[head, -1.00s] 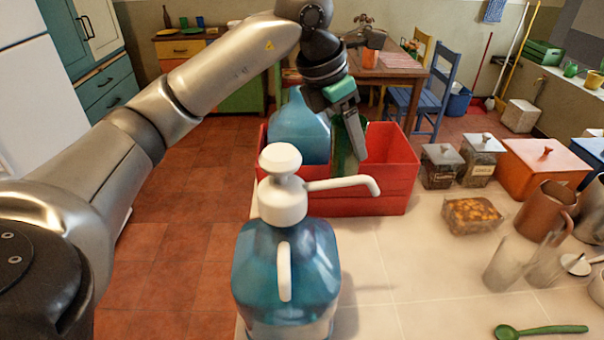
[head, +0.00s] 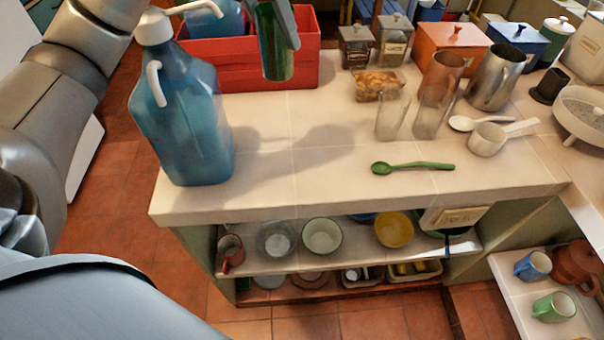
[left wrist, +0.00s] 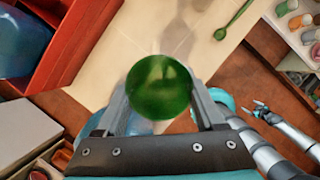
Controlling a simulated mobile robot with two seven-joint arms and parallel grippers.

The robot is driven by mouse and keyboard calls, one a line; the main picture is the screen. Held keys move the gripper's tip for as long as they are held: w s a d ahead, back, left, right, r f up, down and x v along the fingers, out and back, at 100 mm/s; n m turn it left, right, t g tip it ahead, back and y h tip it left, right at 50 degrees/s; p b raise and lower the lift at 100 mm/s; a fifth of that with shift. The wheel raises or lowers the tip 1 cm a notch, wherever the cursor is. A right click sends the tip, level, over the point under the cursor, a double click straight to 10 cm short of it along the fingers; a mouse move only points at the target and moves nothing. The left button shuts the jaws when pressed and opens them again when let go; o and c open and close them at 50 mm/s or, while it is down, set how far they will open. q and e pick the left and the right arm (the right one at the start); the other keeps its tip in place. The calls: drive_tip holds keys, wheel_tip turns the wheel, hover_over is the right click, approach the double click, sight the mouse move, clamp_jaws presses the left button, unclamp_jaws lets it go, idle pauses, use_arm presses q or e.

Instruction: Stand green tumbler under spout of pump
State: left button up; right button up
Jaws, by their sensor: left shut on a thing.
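The green tumbler (head: 275,50) is held in the air in front of the red crate, seen at the top of the head view. My left gripper (head: 286,28) is shut on it, with a finger along each side in the left wrist view, where the round green tumbler (left wrist: 158,88) shows end on. The pump (head: 153,27) is white and sits on a blue jug (head: 185,125) at the counter's left end. Its spout (head: 197,7) points right at the top edge, left of the tumbler. My right gripper (left wrist: 257,108) shows small in the left wrist view, apparently open and empty.
The red crate (head: 250,77) stands behind, holding another blue jug (head: 215,20). The counter (head: 290,150) right of the pump jug is clear.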

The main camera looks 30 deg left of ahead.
use_arm(q)
drive_tip(key=shift+s+d+f, duration=0.25)
drive_tip(key=shift+s+f, duration=0.05)
drive_tip(key=shift+f, duration=0.15)
drive_tip(key=shift+f+b, duration=1.95)
drive_tip(key=shift+f, duration=7.85)
drive_tip(key=o, duration=1.1)
drive_tip(key=shift+f, duration=0.25)
drive_tip(key=shift+c, duration=0.2)
drive_tip(key=o, duration=0.4)
drive_tip(key=shift+r, duration=0.1)
drive_tip(key=shift+o, duration=0.2)
